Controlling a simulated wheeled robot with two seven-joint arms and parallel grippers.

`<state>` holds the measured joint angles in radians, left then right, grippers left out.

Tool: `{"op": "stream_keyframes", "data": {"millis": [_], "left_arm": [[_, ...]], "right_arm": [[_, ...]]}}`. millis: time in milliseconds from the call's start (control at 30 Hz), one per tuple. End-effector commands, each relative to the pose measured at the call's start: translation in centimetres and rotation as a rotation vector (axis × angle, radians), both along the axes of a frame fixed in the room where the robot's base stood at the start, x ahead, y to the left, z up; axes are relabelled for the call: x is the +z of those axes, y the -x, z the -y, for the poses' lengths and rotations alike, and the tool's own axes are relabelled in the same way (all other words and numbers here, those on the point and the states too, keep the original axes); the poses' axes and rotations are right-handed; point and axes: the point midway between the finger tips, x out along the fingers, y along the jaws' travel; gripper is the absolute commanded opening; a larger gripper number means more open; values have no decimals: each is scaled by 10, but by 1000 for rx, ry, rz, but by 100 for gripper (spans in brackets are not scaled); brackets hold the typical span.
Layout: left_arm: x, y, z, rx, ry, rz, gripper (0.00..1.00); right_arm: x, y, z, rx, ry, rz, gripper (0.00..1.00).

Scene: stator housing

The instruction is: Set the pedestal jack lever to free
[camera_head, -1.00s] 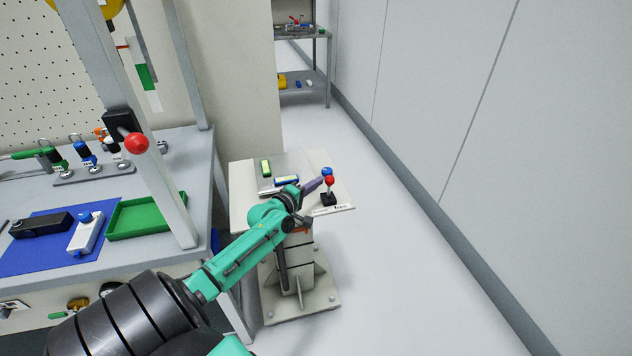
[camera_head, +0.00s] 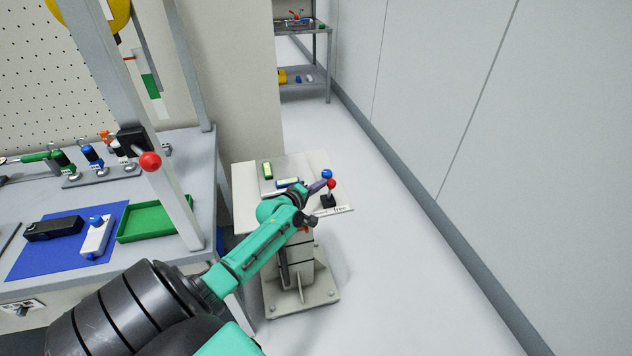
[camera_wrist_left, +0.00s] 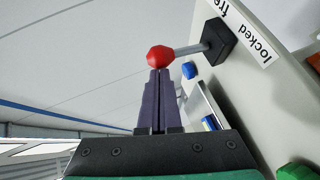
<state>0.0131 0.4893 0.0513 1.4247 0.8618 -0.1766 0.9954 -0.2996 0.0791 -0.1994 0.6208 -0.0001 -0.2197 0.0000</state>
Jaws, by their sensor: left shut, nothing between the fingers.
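The jack lever has a red knob (camera_head: 331,184) on a short rod and a black base (camera_head: 327,202) at the right front edge of the pedestal top (camera_head: 244,205). In the left wrist view the red knob (camera_wrist_left: 160,57), grey rod (camera_wrist_left: 190,49) and black base (camera_wrist_left: 220,43) show beside a label reading "locked" and part of "free" (camera_wrist_left: 250,35). My left gripper (camera_head: 325,184) is shut and empty. Its purple fingertips (camera_wrist_left: 159,74) are right at the knob; I cannot tell whether they touch it. My right gripper is not in view.
A blue knob (camera_head: 327,174) shows just behind the red one. Yellow-green (camera_head: 267,170) and blue (camera_head: 287,183) blocks lie on the pedestal. A workbench with a green tray (camera_head: 155,221) and a red-knobbed post (camera_head: 150,161) stands left. Floor to the right is clear.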

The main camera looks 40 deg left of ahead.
Motion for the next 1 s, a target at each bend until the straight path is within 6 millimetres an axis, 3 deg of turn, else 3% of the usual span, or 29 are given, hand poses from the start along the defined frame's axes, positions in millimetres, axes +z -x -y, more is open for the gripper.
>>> {"op": "stream_keyframes", "data": {"millis": [33, 200, 600, 1000], "left_arm": [[10, -2, 2, 1, -9, -18, 0], [10, -10, 7, 1, -50, -75, 0], [7, -28, 19, 0, -49, -71, 0], [7, -33, 23, 0, -50, -72, 0]], "right_arm": [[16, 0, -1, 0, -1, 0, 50], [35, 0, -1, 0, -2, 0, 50], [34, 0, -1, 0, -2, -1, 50], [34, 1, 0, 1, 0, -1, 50]]}}
